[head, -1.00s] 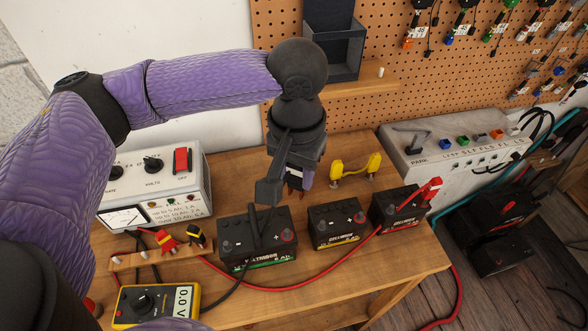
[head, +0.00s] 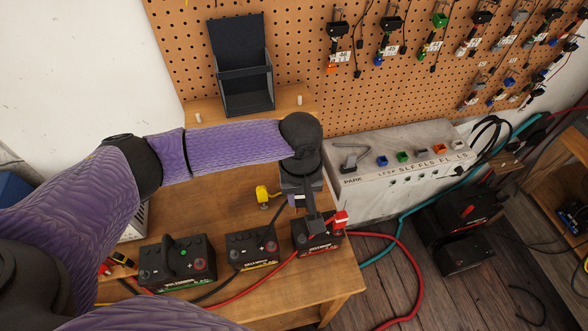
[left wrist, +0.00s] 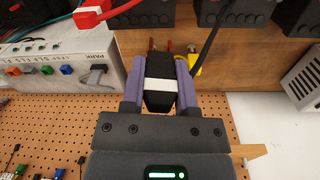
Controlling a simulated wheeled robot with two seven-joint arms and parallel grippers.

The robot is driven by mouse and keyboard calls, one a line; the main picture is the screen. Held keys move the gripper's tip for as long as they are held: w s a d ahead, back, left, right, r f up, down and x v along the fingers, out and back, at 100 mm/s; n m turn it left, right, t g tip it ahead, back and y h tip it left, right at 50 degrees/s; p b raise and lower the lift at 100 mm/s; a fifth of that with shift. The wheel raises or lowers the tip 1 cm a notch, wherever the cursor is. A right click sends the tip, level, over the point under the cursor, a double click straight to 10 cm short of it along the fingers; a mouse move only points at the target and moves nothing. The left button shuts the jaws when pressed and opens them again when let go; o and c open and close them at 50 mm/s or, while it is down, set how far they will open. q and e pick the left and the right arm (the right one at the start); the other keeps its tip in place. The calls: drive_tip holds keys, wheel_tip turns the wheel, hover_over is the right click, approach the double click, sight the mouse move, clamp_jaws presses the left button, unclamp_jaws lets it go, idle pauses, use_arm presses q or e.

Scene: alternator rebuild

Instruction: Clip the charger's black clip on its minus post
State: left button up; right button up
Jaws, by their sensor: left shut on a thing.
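My left gripper (head: 298,201) is above the bench beside the right battery (head: 318,238), partly hidden by its own wrist. In the left wrist view its purple fingers (left wrist: 159,72) are shut on the black clip (left wrist: 158,98), which has a white band. The clip's reddish jaw tips point away from the gripper, over the wooden bench; they look apart from any post. A black cable (head: 271,225) runs beside the gripper. The red clip (head: 341,218) sits at the right battery's right end and also shows in the left wrist view (left wrist: 91,17). The minus post is hidden.
The middle battery (head: 252,249) and the larger left battery (head: 178,263) stand in a row to the left. A yellow handle (head: 263,193) is behind. The grey PARK box (head: 395,172) stands at the right. A red cable (head: 412,270) hangs past the bench edge.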

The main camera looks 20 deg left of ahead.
use_arm(q)
drive_tip(key=s+d+r+n+p, duration=0.1)
drive_tip(key=s+n+p, duration=0.1)
drive_tip(key=p, duration=0.4)
use_arm(e)
wheel_tip(320, 180, up, 8)
use_arm(q)
drive_tip(key=b, duration=0.6)
hover_over(302, 236)
wheel_tip(302, 236, down, 6)
drive_tip(key=shift+f, duration=0.2)
drive_tip(key=shift+r, duration=0.2)
use_arm(e)
wheel_tip(302, 236, down, 6)
drive_tip(key=shift+w+r, duration=0.1)
drive_tip(key=shift+w, duration=0.05)
use_arm(q)
drive_tip(key=shift+f+b, duration=0.5)
drive_tip(key=shift+f, duration=0.65)
use_arm(e)
drive_tip(key=shift+f, duration=0.65)
